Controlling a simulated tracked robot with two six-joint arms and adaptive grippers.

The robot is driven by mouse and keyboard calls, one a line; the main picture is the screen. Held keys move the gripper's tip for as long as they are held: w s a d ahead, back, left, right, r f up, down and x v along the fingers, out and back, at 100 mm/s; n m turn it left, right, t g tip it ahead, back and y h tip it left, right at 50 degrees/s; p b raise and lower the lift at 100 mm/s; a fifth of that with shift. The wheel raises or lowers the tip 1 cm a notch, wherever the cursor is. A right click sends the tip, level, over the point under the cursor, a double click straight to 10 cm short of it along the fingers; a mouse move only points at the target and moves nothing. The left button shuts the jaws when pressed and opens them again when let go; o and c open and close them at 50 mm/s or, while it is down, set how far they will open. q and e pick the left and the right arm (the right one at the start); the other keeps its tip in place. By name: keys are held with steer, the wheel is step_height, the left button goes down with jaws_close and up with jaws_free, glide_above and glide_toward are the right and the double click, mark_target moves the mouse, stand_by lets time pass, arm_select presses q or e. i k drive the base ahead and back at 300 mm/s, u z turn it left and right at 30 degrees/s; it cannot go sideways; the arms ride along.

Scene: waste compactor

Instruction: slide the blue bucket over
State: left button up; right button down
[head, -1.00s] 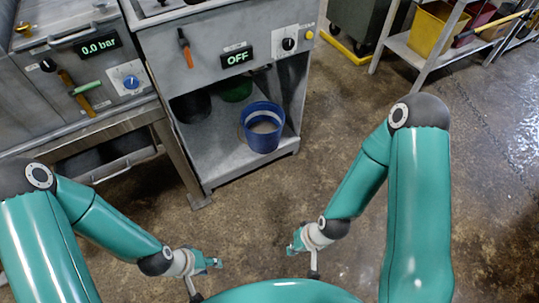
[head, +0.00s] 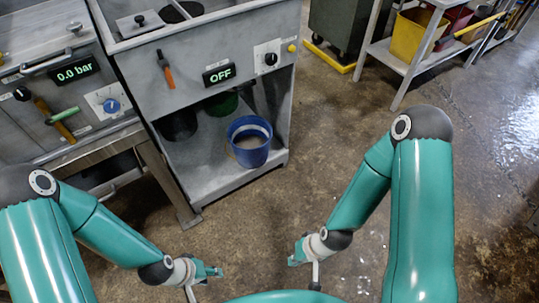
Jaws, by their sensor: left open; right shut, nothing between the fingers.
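The blue bucket (head: 249,150) stands upright on the lower shelf of the grey cabinet, near the shelf's front right. It has a pale band inside its rim and greyish contents. My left gripper (head: 215,272) is low in front of the cabinet, open and empty, well apart from the bucket. My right gripper (head: 294,261) is shut and empty, also low and nearer to me than the bucket. Neither gripper touches anything.
A green bucket (head: 222,103) and a black bucket (head: 178,124) stand deeper on the same shelf (head: 205,178). The cabinet panel has an "OFF" display (head: 219,74). A metal rack with a yellow bin (head: 420,30) stands at upper right. The floor between is clear.

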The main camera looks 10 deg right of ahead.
mark_target(250, 136)
steer(key=u, duration=0.05)
steer(key=i, duration=1.2)
steer(key=u, duration=0.05)
